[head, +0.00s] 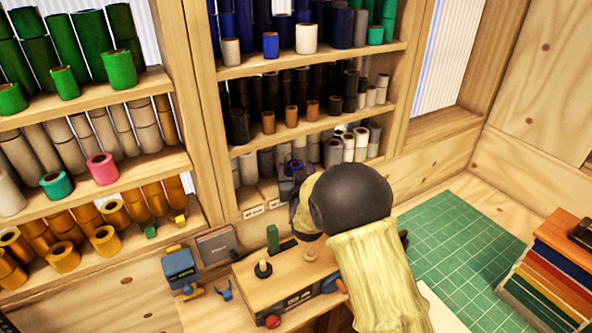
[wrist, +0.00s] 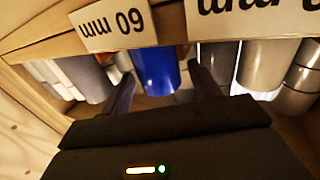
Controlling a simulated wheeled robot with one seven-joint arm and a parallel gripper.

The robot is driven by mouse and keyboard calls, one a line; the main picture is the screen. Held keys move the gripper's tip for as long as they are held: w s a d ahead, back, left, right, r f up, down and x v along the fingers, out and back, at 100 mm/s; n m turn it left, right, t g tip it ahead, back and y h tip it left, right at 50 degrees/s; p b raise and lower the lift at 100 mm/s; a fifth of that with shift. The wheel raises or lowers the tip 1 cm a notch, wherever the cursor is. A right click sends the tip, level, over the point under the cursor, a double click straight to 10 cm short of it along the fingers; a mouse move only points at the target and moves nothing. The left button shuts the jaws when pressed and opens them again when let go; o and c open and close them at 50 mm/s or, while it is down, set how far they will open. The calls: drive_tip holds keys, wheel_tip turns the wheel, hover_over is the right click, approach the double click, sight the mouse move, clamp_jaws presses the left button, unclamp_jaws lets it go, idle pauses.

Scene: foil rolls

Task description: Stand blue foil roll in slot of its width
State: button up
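The blue foil roll (wrist: 158,68) stands in the bottom shelf bay in the wrist view, behind the shelf edge with the "60 mm" label (wrist: 113,24), which appears upside down. My gripper (wrist: 162,78) is open, with one dark finger on each side of the roll and a small gap showing on both sides. In the head view my gripper (head: 288,185) reaches into the bottom shelf, and a bit of blue (head: 295,165) shows just behind it. My arm hides part of this shelf. Whether the roll's base sits fully in a slot cannot be seen.
Grey and silver rolls (wrist: 262,65) stand close on both sides. A second label (wrist: 255,8) is on the shelf edge. A bench block with pegs (head: 290,270) and a blue tape dispenser (head: 181,270) stand below.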

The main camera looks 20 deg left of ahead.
drive_tip(key=shift+r, duration=0.15)
drive_tip(key=shift+s+d, duration=0.1)
drive_tip(key=shift+s, duration=0.05)
drive_tip(key=b+v, duration=0.5)
drive_tip(key=v, duration=0.6)
drive_tip(key=shift+s+d, duration=0.15)
drive_tip(key=shift+s, duration=0.15)
idle(0.4)
